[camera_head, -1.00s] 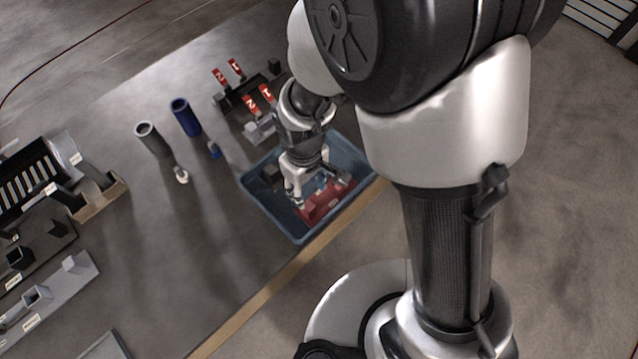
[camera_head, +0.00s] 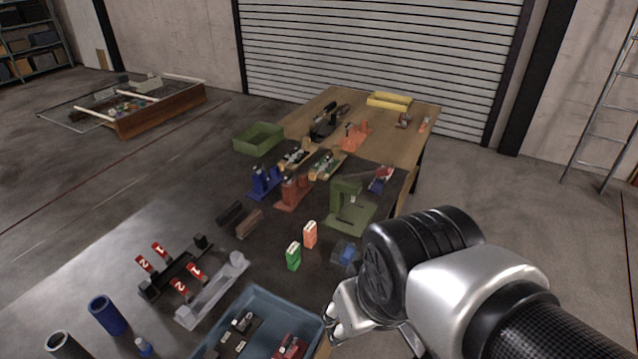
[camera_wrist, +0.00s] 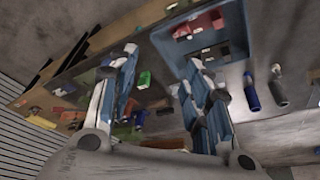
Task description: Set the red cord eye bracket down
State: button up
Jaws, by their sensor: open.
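A red bracket (camera_head: 290,347), which looks like the red cord eye bracket, lies in the blue tray (camera_head: 285,309) at the bottom of the head view, partly cut off by the picture edge. It also shows in the wrist view as a red block (camera_wrist: 204,24) inside the blue tray (camera_wrist: 168,40), beside dark parts. My gripper (camera_head: 334,318) is to the right of the tray and above it, apart from the bracket. In the wrist view my gripper (camera_wrist: 160,80) has its fingers spread with nothing between them.
Green (camera_head: 293,256) and orange (camera_head: 310,235) blocks stand beyond the tray. A grey rail (camera_head: 212,292) and dark rack (camera_head: 175,277) with red numbered tags lie left. Blue (camera_head: 107,315) and grey cylinders stand further left. A green bracket (camera_head: 350,205) stands near my arm.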

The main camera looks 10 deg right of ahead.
jog(key=shift+m+t, duration=0.3)
jog(key=shift+m, duration=0.4)
jog(key=s, duration=0.1)
jog(key=s+d+r, duration=0.1)
jog(key=s+d, duration=0.1)
jog(key=shift+s+r, duration=0.1)
jog(key=shift+r, duration=0.25)
jog(key=shift+f, duration=0.1)
notch_tip(320, 180, down, 6)
jog(key=b, duration=0.5)
jog(key=shift+r+b, duration=0.25)
jog(key=shift+b, duration=0.05)
